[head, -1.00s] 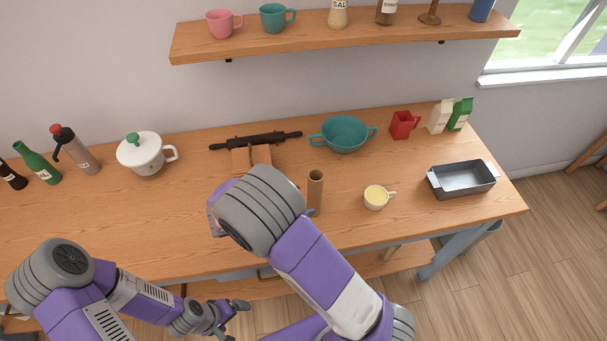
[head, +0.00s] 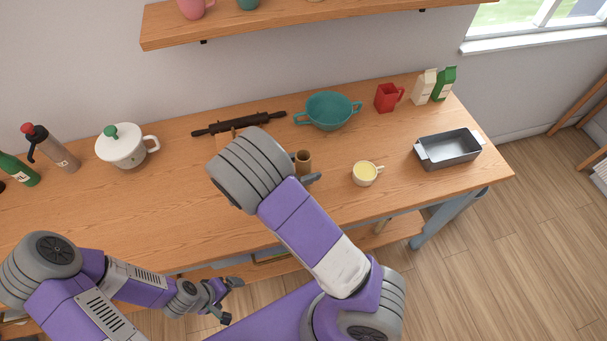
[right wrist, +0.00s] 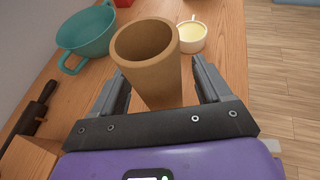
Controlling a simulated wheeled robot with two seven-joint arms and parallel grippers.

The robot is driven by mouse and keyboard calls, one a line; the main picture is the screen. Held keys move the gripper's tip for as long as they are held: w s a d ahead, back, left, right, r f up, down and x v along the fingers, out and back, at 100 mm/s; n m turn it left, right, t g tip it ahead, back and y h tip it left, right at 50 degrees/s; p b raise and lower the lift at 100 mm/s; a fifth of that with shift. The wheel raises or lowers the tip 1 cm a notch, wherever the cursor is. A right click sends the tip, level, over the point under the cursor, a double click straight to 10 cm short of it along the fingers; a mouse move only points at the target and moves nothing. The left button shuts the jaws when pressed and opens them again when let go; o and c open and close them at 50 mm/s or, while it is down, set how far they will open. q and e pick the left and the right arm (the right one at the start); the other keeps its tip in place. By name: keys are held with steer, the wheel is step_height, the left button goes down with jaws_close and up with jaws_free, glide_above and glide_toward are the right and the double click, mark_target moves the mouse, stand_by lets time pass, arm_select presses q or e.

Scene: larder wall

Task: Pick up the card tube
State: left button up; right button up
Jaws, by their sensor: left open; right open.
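The card tube (head: 303,160) is a brown, hollow, upright cylinder on the wooden counter, partly hidden by my right arm in the head view. In the right wrist view the tube (right wrist: 148,62) stands between the two fingers of my right gripper (right wrist: 160,85), with its open top facing the camera. The right gripper is open around it, and a gap shows beside the right finger. In the head view only a fingertip of the right gripper (head: 312,178) shows beside the tube. My left gripper (head: 226,299) is open and empty, low in front of the counter.
A cup with yellow contents (head: 365,173) stands right of the tube. A lidded white pot (head: 121,150) stands left. A shelf hangs above.

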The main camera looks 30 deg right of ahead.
steer(key=shift+c, duration=0.2)
steer(key=c, duration=1)
steer(key=shift+o, duration=0.2)
steer(key=shift+r, duration=0.1)
